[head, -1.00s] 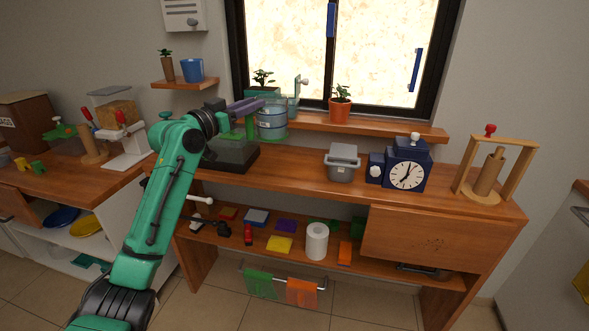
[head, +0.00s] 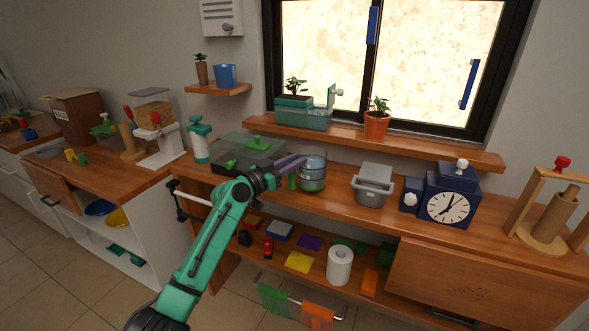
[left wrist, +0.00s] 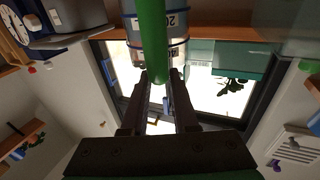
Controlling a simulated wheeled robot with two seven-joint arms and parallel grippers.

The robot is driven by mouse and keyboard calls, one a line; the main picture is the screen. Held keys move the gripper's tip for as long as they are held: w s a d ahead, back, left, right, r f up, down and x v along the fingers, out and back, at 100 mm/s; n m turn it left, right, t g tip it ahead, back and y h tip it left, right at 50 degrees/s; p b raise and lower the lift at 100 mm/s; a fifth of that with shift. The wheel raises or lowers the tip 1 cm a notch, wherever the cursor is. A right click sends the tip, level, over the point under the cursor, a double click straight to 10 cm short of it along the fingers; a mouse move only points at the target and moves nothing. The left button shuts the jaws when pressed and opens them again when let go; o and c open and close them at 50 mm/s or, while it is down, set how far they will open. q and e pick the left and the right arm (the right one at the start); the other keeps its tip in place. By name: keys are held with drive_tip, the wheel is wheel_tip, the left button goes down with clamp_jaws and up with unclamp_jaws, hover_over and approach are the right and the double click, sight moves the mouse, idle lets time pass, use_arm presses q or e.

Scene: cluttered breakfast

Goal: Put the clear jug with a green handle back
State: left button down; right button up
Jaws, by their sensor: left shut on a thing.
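The clear jug (head: 314,174) with bluish bands and a green handle (head: 292,182) is upright at the long wooden bench, left of the grey bin. My left gripper (head: 296,163) reaches it from the left and is shut on the green handle. In the left wrist view, the green handle (left wrist: 152,35) runs between the fingers (left wrist: 160,76), and the jug's marked wall (left wrist: 176,24) shows beyond it. I cannot tell whether the jug's base touches the bench. My right gripper is not in view.
A clear box with a green knob (head: 238,147) stands left of the jug. The window shelf (head: 400,146) holds a green planter (head: 303,117) and a potted plant (head: 377,122).

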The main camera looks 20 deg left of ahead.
use_arm(q)
wheel_tip(320, 180, down, 2)
drive_tip(key=shift+f, duration=0.1)
drive_tip(key=shift+w, duration=0.1)
drive_tip(key=c, duration=0.7)
unclamp_jaws()
drive_tip(key=shift+f, duration=0.1)
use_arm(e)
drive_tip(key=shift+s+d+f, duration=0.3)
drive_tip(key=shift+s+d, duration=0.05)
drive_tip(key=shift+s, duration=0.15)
use_arm(q)
drive_tip(key=b+v, duration=0.3)
drive_tip(key=v, duration=0.9)
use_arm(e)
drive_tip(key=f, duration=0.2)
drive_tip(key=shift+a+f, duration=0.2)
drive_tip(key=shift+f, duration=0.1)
